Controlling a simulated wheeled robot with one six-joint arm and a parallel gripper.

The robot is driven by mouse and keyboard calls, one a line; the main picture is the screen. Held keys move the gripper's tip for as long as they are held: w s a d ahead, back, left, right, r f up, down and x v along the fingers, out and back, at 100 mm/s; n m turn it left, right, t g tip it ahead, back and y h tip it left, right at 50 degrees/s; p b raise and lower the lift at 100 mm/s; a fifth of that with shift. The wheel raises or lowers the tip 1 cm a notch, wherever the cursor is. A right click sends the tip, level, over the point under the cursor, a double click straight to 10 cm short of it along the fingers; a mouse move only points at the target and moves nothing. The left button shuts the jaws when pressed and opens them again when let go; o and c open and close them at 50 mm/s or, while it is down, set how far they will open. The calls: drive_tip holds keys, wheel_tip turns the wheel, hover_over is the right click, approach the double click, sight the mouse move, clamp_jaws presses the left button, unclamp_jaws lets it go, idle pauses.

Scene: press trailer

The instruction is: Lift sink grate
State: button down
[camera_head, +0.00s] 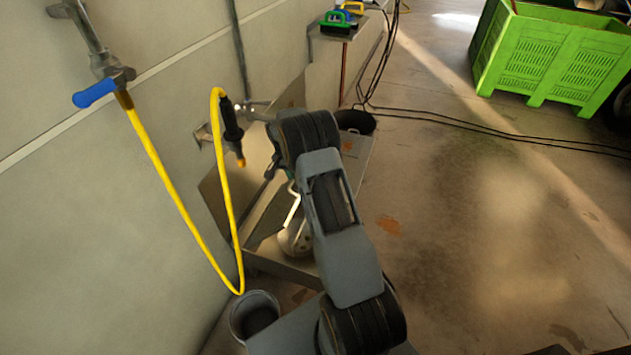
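A metal sink (275,262) stands against the wall, partly covered by my arm. A pale bent bar (291,212) and a round light metal piece (294,241) show inside it, left of my arm. I cannot tell whether either belongs to the sink grate; no grate is clearly visible. My arm reaches up over the sink and hides much of its right side. A small dark part (272,168) juts out left of the arm's upper joint; I cannot tell what it is. My gripper cannot be made out behind the arm.
A yellow hose (177,203) with a dark nozzle (232,130) hangs at the sink's left. A blue-handled tap (96,94) is on the wall. A grey bucket (252,306) stands below. A green crate (560,55) is far right. The floor to the right is mostly clear.

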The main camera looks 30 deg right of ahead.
drive_tip(key=shift+w+a+r, duration=0.2)
drive_tip(key=shift+w+a, duration=0.65)
drive_tip(key=shift+w, duration=0.05)
drive_tip(key=shift+w+a+r, duration=0.2)
drive_tip(key=shift+w+a, duration=0.6)
drive_tip(key=shift+w, duration=0.1)
drive_tip(key=c, duration=1.4)
unclamp_jaws()
drive_tip(key=shift+w+f, duration=0.1)
drive_tip(key=shift+c, duration=0.2)
drive_tip(key=shift+o, duration=1.4)
drive_tip(key=shift+d+r, duration=0.15)
drive_tip(key=shift+r, duration=0.1)
drive_tip(key=shift+p, duration=0.3)
